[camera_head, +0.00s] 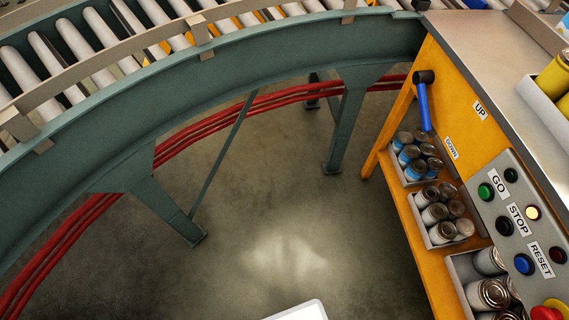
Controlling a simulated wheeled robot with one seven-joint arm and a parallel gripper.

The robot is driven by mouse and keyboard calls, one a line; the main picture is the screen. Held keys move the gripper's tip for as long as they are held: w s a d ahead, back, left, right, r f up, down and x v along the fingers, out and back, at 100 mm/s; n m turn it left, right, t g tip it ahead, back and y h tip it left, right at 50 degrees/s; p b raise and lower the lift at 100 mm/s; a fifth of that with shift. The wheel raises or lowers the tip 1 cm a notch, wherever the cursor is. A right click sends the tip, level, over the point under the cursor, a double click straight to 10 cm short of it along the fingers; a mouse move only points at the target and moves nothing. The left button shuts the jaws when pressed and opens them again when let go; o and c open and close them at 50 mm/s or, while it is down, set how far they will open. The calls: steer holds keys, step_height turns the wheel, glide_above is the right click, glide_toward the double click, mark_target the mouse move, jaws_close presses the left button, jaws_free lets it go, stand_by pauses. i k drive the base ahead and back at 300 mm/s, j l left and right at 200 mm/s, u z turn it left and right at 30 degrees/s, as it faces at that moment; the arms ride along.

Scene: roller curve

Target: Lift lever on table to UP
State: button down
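The lever is a blue handle (424,106) on a dark round pivot (424,77), mounted on the orange side of the table (455,82) at the right. The handle hangs downward from the pivot, toward the label DOWN (451,148). The label UP (480,110) is stuck higher on the same orange panel. My gripper is not in view, and nothing touches the lever.
A control panel (510,217) with GO, STOP and RESET buttons fixes to the table's front. Trays of cans (440,215) sit on a lower shelf. A curved green roller conveyor (230,75) crosses the top left. Grey floor (290,210) is open in the middle.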

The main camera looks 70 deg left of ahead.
mark_target(421, 78)
steer(key=u, duration=1.45)
